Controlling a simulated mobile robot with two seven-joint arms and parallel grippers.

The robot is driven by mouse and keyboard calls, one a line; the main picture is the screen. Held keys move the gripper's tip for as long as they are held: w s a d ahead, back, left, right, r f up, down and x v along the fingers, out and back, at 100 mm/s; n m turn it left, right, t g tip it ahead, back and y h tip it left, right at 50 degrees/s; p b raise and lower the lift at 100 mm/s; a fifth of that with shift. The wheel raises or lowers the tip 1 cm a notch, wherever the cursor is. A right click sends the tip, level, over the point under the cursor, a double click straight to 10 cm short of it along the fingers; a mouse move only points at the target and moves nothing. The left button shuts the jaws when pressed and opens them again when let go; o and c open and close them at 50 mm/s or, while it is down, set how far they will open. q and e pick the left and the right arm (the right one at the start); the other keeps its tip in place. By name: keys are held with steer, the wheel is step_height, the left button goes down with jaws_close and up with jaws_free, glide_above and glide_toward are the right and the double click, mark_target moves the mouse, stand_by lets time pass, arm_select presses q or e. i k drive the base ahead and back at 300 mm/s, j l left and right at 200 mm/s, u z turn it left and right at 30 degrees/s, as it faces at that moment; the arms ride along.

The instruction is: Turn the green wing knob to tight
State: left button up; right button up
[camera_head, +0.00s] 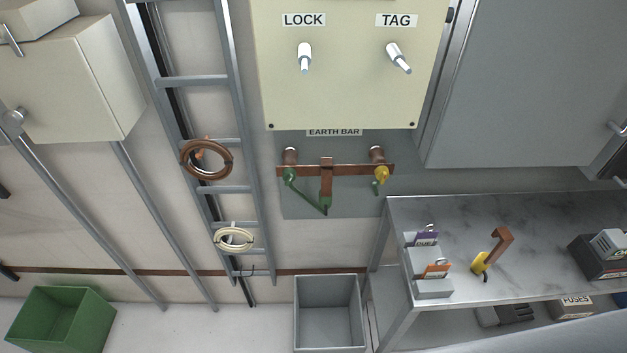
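The copper earth bar (345,169) is fixed on a grey wall panel under the "EARTH BAR" label. A small green knob (290,175) is at its left end, below a round metal stud. A thin green strip or lead runs from near this knob down right to a green piece (326,200) under the bar's middle. A yellow knob (382,174) is at the right end, with a small green piece (375,188) below it. The wings and how tight the green knob is are too small to tell. Neither of my grippers is in view.
A cream box (345,100) with LOCK and TAG pegs is above. A ladder rack (240,160) with coils stands left. A metal bench (450,210) with a yellow-handled tool (479,264) is lower right. A grey bin (328,280) and a green bin (35,315) are below.

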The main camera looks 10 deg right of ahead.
mark_target(289, 174)
steer(key=l, duration=1.75)
